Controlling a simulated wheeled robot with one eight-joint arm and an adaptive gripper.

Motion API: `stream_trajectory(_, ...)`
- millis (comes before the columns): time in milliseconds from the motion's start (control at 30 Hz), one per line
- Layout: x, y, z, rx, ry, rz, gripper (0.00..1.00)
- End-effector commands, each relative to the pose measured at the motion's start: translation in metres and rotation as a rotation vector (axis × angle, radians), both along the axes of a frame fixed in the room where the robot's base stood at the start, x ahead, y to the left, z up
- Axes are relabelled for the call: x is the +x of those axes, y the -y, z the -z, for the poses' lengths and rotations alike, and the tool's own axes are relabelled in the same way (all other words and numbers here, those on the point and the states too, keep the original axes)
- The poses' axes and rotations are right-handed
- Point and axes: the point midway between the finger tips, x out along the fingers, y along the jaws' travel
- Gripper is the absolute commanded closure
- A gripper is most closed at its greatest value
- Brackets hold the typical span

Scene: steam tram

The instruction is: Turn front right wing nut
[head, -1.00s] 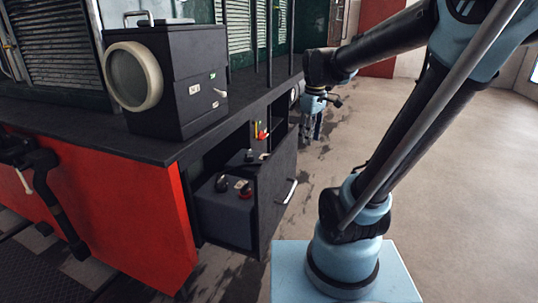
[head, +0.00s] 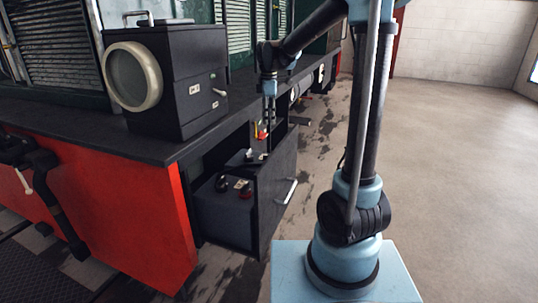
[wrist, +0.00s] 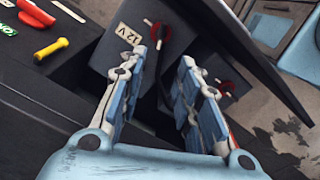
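My gripper (head: 269,122) points down over the far part of the opened black compartment in the tram's side. In the wrist view its two blue-padded fingers (wrist: 163,58) are apart with nothing held between them. A dark grey battery (head: 224,212) with a black terminal cap (head: 221,183) and a red one (head: 245,190) sits in the near part of the compartment. The wrist view shows a grey battery with a "12V" label (wrist: 128,33), a red terminal piece (wrist: 157,34) and a dark cable beyond the fingers. No wing nut can be made out clearly.
A black compartment front panel (head: 277,195) with a silver handle stands out on the right. A black headlamp (head: 182,78) stands on the tram's ledge. A yellow-handled screwdriver (wrist: 50,48) and red-handled tool (wrist: 36,12) lie in the wrist view's upper left. The floor to the right is free.

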Motion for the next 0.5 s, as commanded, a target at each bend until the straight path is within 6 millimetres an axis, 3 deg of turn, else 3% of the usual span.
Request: stream_trajectory(500,0.000,0.001,0.078,0.000,0.000,0.003,0.69)
